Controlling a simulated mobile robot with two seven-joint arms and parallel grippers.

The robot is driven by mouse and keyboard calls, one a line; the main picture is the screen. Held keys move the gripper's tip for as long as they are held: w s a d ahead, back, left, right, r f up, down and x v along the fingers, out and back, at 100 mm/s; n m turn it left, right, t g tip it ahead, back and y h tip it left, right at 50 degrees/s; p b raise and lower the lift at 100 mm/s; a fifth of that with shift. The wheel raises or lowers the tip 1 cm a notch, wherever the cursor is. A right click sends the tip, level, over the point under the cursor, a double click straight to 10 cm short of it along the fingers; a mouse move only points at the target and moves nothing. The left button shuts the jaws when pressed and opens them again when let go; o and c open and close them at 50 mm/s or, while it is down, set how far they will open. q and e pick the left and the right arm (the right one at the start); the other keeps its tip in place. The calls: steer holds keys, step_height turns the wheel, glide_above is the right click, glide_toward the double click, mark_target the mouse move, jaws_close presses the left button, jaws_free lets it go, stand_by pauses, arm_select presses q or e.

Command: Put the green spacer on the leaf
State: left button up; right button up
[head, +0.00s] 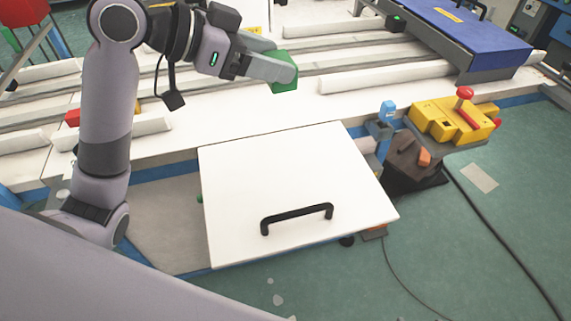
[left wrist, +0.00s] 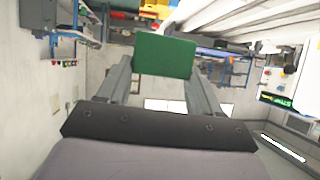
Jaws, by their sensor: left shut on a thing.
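The green spacer (head: 286,76) is a small green block held at the fingertips of my left gripper (head: 270,66), above the white machine bed in the head view. In the left wrist view the green spacer (left wrist: 165,55) sits between the two grey fingers, which are shut on it. The leaf (head: 290,180) is a flat white panel with a black handle (head: 297,217), at the front of the machine. The spacer is apart from the leaf, beyond its far edge in the head view. My right gripper is not in view.
A yellow control box (head: 440,120) with a red knob (head: 465,92) stands right of the leaf. A blue-topped unit (head: 460,35) is at the back right. White rails (head: 385,76) run across the bed. A cable lies on the green floor (head: 500,240).

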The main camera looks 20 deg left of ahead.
mark_target(276, 170)
arm_select(q)
steer(key=shift+w+d, duration=0.1)
steer(key=shift+w, duration=0.05)
steer(key=shift+w+f, duration=0.1)
steer(key=shift+c, duration=0.8)
steer(key=shift+w+d+f+g+h, duration=0.1)
steer(key=shift+d+f+g+h, duration=0.05)
steer(key=shift+f+g+h, duration=0.2)
step_height(276, 170, down, 20)
steer(key=shift+r+b, duration=0.1)
steer(key=shift+b, duration=0.3)
steer(key=o, duration=1.5)
steer(key=shift+c, duration=0.2)
